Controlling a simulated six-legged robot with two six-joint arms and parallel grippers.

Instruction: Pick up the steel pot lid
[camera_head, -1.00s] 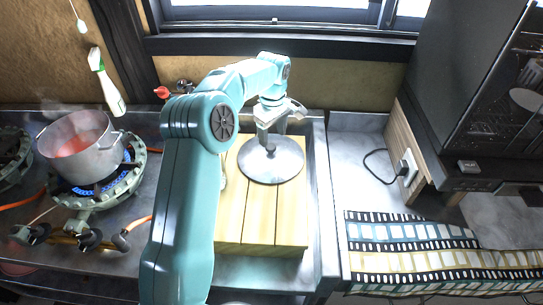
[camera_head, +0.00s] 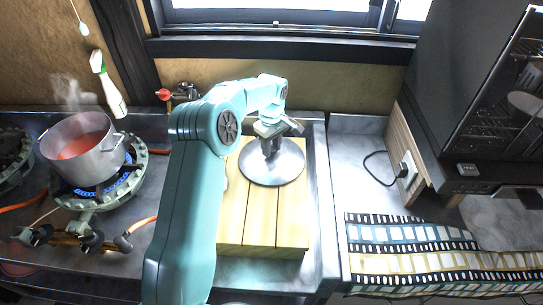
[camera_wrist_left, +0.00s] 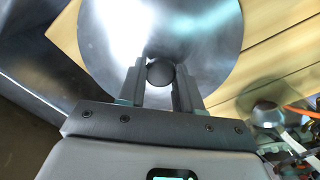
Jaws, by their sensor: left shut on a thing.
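The steel pot lid (camera_head: 285,172) is a round, shiny disc with a dark knob at its middle. It lies over the far part of the wooden board (camera_head: 262,222). My left gripper (camera_head: 270,150) comes down onto it from above, its fingers at the knob. In the left wrist view the lid (camera_wrist_left: 205,35) fills the upper middle, and its round knob (camera_wrist_left: 160,73) sits between the two fingers of my left gripper (camera_wrist_left: 160,80). The gripper is shut on the knob. I cannot tell whether the lid touches the board. My right gripper is not in view.
A steaming pot (camera_head: 85,150) with red contents stands on a lit gas burner (camera_head: 125,180) at left. A spray bottle (camera_head: 108,85) is behind it. A film-strip patterned cloth (camera_head: 410,250) lies at right. A dark rack cabinet (camera_head: 470,80) stands at far right.

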